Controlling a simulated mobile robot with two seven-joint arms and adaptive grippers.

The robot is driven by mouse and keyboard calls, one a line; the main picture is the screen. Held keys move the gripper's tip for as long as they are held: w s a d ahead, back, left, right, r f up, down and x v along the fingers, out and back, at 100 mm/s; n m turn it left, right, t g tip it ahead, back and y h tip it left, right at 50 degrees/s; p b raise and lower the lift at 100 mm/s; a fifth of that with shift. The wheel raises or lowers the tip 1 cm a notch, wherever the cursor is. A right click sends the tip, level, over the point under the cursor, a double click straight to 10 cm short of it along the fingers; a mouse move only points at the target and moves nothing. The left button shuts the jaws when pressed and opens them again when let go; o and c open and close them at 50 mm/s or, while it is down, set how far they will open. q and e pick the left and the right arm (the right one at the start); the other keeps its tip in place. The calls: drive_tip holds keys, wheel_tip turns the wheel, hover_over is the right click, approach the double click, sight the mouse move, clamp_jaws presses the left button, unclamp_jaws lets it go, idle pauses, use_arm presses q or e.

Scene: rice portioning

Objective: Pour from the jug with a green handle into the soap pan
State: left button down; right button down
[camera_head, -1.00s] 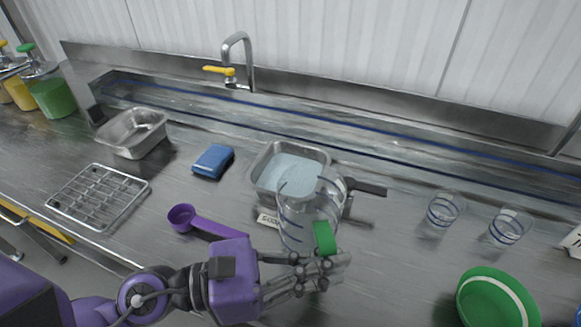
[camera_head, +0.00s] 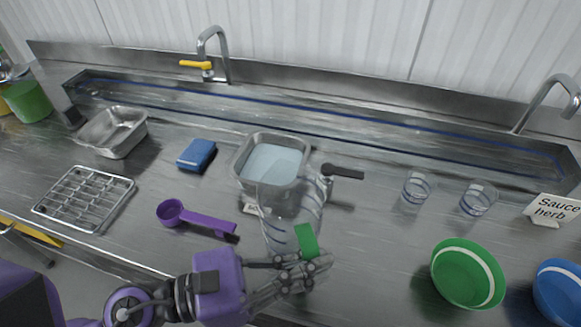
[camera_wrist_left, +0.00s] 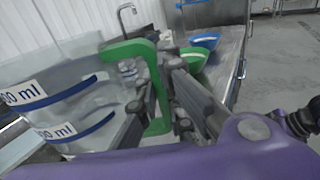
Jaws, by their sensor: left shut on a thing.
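The clear jug (camera_head: 281,222) with blue bands has a green handle (camera_head: 307,240). My left gripper (camera_head: 303,264) is shut on that handle, and in the left wrist view the green handle (camera_wrist_left: 158,85) lies between the fingers. The jug looks close to upright, with its top overlapping the near side of the soap pan. The soap pan (camera_head: 238,172) is a square steel pan with pale blue liquid, standing on the counter behind the jug. A small label at its front is partly hidden by the jug. I cannot tell how much the jug holds. My right gripper is not in view.
A black handle (camera_head: 343,171) sticks out right of the pan. Two clear cups (camera_head: 416,188), a green bowl (camera_head: 468,275) and a blue bowl (camera_head: 560,290) stand right. A purple scoop (camera_head: 196,219), blue sponge (camera_head: 197,155), wire rack (camera_head: 84,198) and empty steel pan (camera_head: 113,132) lie left.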

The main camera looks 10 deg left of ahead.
use_arm(q)
drive_tip(key=s+d+r+p, duration=0.1)
drive_tip(key=s+p, duration=0.3)
drive_tip(key=s, duration=0.4)
drive_tip(key=shift+s+d+r, duration=0.15)
drive_tip(key=shift+d+r, duration=0.15)
drive_tip(key=shift+r, duration=0.25)
drive_tip(key=shift+s, duration=0.15)
